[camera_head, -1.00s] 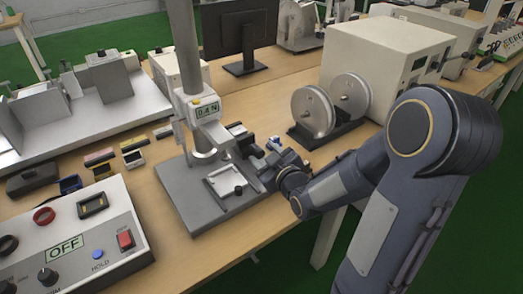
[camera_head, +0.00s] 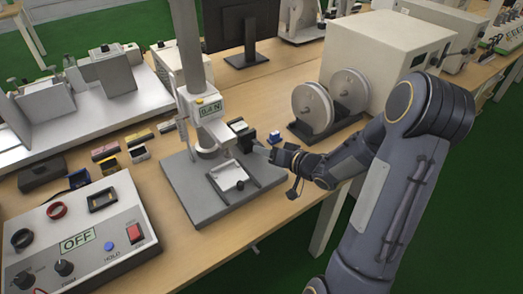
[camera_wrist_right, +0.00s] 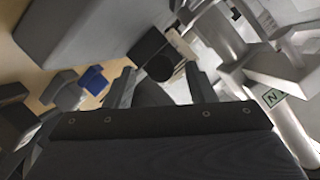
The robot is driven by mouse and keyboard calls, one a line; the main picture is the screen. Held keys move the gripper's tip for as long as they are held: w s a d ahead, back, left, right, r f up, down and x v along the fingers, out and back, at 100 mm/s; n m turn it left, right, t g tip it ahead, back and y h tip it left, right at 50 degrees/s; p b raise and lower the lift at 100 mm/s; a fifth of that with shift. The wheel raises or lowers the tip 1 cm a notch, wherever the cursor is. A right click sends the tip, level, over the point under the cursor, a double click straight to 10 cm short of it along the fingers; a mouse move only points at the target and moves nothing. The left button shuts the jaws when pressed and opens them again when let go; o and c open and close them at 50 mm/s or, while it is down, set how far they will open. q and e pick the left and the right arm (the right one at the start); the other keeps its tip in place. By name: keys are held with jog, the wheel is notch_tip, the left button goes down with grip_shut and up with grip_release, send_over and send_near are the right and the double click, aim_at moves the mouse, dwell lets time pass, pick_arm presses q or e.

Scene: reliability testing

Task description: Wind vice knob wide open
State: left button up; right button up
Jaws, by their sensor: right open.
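The vice (camera_head: 214,184) is a small pale frame on the grey base plate of a test stand (camera_head: 203,125). A small dark knob (camera_head: 240,186) shows on it in the head view. I see no grip on the knob. My left gripper is out of view.
A control box (camera_head: 80,240) with knobs and an OFF label stands at the front left. Small blocks (camera_head: 107,152) lie left of the stand. A two-wheeled fixture (camera_head: 315,110) and a large beige instrument (camera_head: 385,50) stand behind my right arm.

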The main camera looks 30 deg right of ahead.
jog(key=shift+x, duration=1.45)
jog(key=c, duration=1)
jog(key=shift+o, duration=0.2)
jog(key=shift+f+n+h+b, duration=0.15)
jog(key=shift+n+h+b, duration=0.4)
jog(key=shift+b, duration=0.7)
jog(key=n+b, duration=0.1)
jog(key=b, duration=0.2)
jog(key=n+h+b, duration=0.1)
jog(key=b, duration=0.2)
jog(key=n+h+b, duration=0.1)
jog(key=n+b, duration=0.1)
jog(key=b, duration=0.1)
jog(key=shift+f, duration=0.3)
jog(key=n+h+b, duration=0.1)
jog(key=n+b, duration=0.1)
jog(key=b, duration=0.8)
jog(key=n+h+b, duration=0.2)
jog(key=b, duration=0.8)
jog(key=shift+r, duration=0.2)
jog(key=shift+r+n+b, duration=0.25)
jog(key=shift+b, duration=0.75)
